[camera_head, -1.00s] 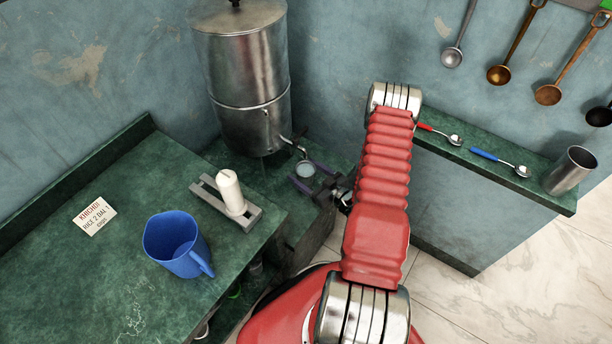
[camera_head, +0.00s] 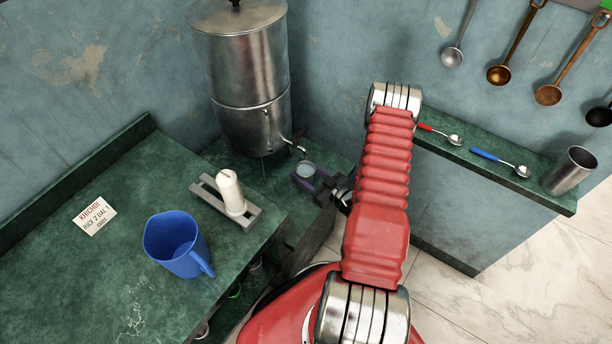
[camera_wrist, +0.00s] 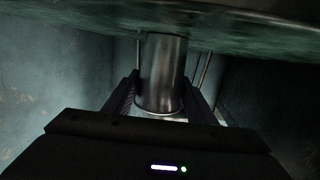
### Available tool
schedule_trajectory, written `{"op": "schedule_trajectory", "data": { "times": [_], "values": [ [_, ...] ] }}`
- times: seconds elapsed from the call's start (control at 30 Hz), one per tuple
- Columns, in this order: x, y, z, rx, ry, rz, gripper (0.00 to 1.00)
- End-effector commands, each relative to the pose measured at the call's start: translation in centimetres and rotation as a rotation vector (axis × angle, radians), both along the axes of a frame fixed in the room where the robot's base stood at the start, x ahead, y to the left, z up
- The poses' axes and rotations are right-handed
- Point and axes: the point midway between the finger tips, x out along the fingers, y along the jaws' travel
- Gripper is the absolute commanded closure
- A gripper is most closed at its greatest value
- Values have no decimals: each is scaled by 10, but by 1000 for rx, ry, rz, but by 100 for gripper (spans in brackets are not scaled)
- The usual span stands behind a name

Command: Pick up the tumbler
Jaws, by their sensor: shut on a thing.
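A metal tumbler (camera_head: 306,171) stands upright just below the tap of the tall steel container, its round open top showing pale inside. My gripper (camera_head: 312,182) reaches it from the right, with its dark fingers on either side of it. In the wrist view, the shiny grey tumbler (camera_wrist: 162,72) sits between the two fingers of my gripper (camera_wrist: 163,95), which is shut on it. The picture there is dark, and whether the tumbler's base touches the counter is hard to tell.
The steel container with tap (camera_head: 250,80) stands close behind. A white candle-like cylinder (camera_head: 230,190) on a grey stand and a blue jug (camera_head: 175,243) are on the green counter.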

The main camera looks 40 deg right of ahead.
Motion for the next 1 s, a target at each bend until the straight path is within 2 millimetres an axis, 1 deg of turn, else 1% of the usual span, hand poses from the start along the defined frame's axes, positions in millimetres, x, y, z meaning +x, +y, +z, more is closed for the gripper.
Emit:
{"op": "schedule_trajectory", "data": {
  "times": [0.03,0.2,0.23,0.27,0.57,0.77,0.97,1.0],
  "values": [
    [0,0,0,0,0,0,68],
    [0,0,0,0,0,0,79],
    [0,0,0,0,-1,0,79],
    [0,0,0,0,-1,0,84],
    [0,-1,3,-1,-1,-1,84],
    [0,-1,17,-2,-2,-1,84],
    [0,-1,37,-2,-2,-1,84],
    [-5,-2,36,0,0,-4,84]
  ]
}}
